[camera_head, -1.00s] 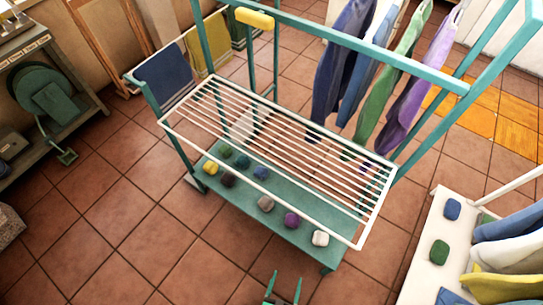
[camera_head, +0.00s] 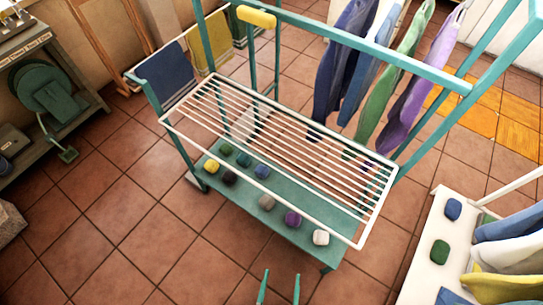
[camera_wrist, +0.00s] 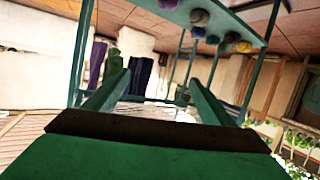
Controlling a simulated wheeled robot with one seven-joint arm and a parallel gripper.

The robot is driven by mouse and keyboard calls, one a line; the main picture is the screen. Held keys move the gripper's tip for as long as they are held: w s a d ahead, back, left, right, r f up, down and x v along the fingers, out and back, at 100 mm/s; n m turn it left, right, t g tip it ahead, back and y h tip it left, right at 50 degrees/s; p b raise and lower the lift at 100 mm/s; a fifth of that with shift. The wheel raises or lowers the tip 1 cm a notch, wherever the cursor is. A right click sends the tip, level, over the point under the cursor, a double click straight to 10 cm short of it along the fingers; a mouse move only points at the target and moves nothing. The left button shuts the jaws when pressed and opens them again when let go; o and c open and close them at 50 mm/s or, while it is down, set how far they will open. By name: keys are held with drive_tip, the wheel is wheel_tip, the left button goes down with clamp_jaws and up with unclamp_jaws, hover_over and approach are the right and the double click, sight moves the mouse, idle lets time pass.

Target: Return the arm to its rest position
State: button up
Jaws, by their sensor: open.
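My gripper (camera_head: 280,286) shows at the bottom edge of the head view, its two green fingers apart with nothing between them. It is over the tiled floor, in front of the teal drying rack (camera_head: 336,262), and does not touch it. In the wrist view the two green fingers (camera_wrist: 155,88) spread apart and the gap is empty. That view is tilted and looks toward the rack's shelf with its balls of yarn or similar lumps. The rest of my arm is out of the head view.
The rack has a white slatted shelf (camera_head: 262,140) above a teal lower shelf with several coloured lumps. Clothes (camera_head: 345,60) hang behind it. A white rack (camera_head: 425,250) stands at the right, a workbench (camera_head: 60,125) at the left. Tiled floor (camera_head: 120,220) at front left is clear.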

drive_tip(key=a+r+n+t+y, duration=0.1)
drive_tip(key=a+r+y, duration=0.1)
drive_tip(key=r, duration=2.5)
drive_tip(key=shift+w+a+y, duration=0.2)
drive_tip(key=shift+a+y, duration=0.2)
drive_tip(key=shift+a, duration=0.25)
